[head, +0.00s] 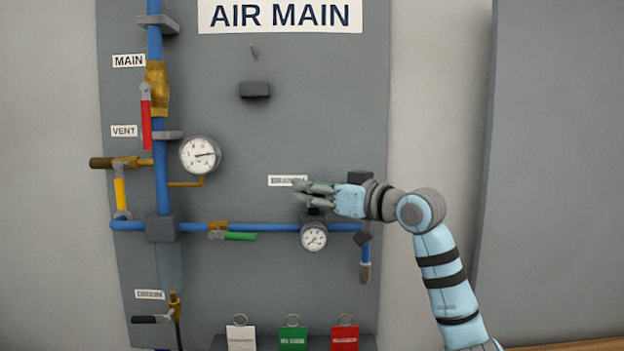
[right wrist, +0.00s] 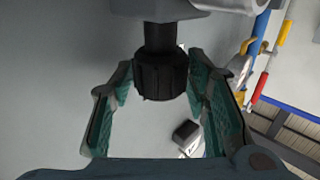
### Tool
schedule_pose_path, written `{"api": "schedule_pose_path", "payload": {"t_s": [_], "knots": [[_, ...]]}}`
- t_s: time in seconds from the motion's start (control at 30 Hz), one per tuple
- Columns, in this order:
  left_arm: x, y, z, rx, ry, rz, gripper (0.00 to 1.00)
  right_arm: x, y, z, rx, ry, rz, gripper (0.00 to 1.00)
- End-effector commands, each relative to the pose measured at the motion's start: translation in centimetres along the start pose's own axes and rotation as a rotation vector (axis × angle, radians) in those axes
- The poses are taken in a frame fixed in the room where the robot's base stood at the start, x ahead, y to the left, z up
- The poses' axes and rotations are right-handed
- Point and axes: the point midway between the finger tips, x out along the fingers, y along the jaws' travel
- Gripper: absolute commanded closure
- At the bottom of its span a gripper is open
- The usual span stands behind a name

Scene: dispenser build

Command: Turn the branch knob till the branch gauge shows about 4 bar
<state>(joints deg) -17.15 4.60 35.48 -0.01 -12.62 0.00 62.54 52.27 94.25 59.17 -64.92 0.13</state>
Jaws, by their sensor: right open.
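The branch knob (right wrist: 160,75) is a black ribbed cylinder on a dark stem in the right wrist view. In the head view it is mostly hidden under my right gripper (head: 301,193). The gripper is open, and in the wrist view its two fingers (right wrist: 158,82) stand on either side of the knob; I cannot tell whether either touches it. The branch gauge (head: 314,237) is a small round white dial just below the gripper on the blue pipe; its needle is too small to read. My left gripper is in neither view.
A larger gauge (head: 200,155) sits on the panel to the left. The red handle (head: 146,122), yellow handle (head: 120,194) and green handle (head: 240,236) belong to other valves. White, green and red tags (head: 293,337) hang at the bottom. The wall right of the panel is clear.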

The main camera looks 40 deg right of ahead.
Motion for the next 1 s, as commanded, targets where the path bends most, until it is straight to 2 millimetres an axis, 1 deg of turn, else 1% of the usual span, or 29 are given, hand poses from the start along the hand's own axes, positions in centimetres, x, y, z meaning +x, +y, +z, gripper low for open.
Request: {"api": "schedule_pose_path", "payload": {"t_s": [0.1,0.37,0.4,0.6,0.83,1.0], "knots": [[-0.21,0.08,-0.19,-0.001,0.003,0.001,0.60,0.71,-0.07,-0.03,0.000,0.000,-0.001,0.57],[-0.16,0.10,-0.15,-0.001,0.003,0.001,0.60,0.83,-0.04,0.08,-0.001,-0.001,0.000,0.57],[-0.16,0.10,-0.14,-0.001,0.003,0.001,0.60,0.83,-0.04,0.08,-0.001,-0.001,0.000,0.64],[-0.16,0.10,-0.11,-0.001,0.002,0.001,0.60,0.82,-0.03,0.08,-0.001,-0.001,0.000,0.95],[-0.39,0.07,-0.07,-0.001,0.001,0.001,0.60,0.86,-0.06,0.09,-0.002,-0.004,0.014,0.95],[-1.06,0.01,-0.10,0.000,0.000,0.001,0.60,0.94,-0.12,0.07,-0.005,-0.009,0.066,0.95]]}}
